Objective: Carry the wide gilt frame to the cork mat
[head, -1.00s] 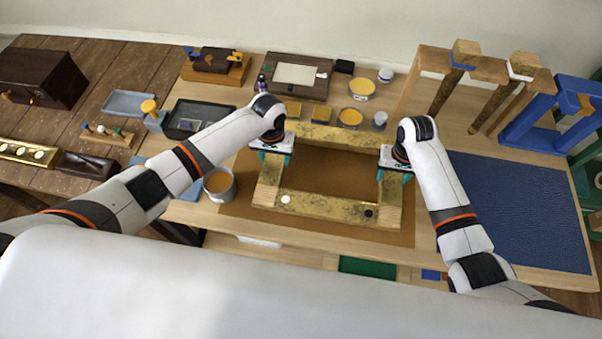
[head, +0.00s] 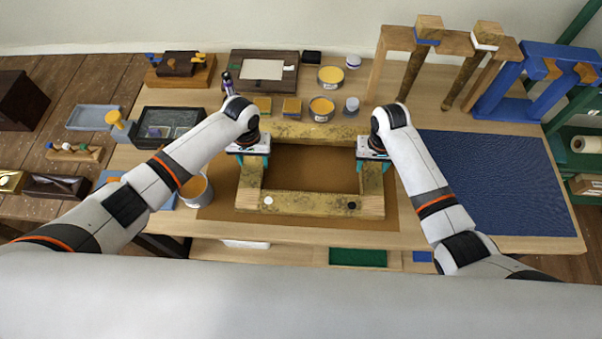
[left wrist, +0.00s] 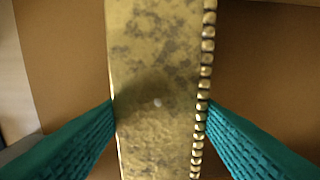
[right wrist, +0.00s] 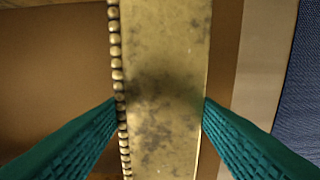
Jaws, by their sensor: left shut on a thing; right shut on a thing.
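The wide gilt frame (head: 310,205), a mottled gold rectangle with a beaded inner edge, is over the brown cork mat (head: 218,205), within its outline. I cannot tell whether it touches the mat or hangs just above it. My left gripper (head: 252,162) is shut on the frame's left bar, which fills the left wrist view (left wrist: 155,50) between teal fingers. My right gripper (head: 373,165) is shut on the right bar, also seen in the right wrist view (right wrist: 165,45). A white dot and a black dot mark the near bar. The grippers partly hide the side bars.
A blue mat (head: 495,185) lies to the right, mostly clear. Yellow tins (head: 321,108) and small blocks stand behind the frame. Wooden trestles (head: 425,60) and a blue stand (head: 505,100) are back right.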

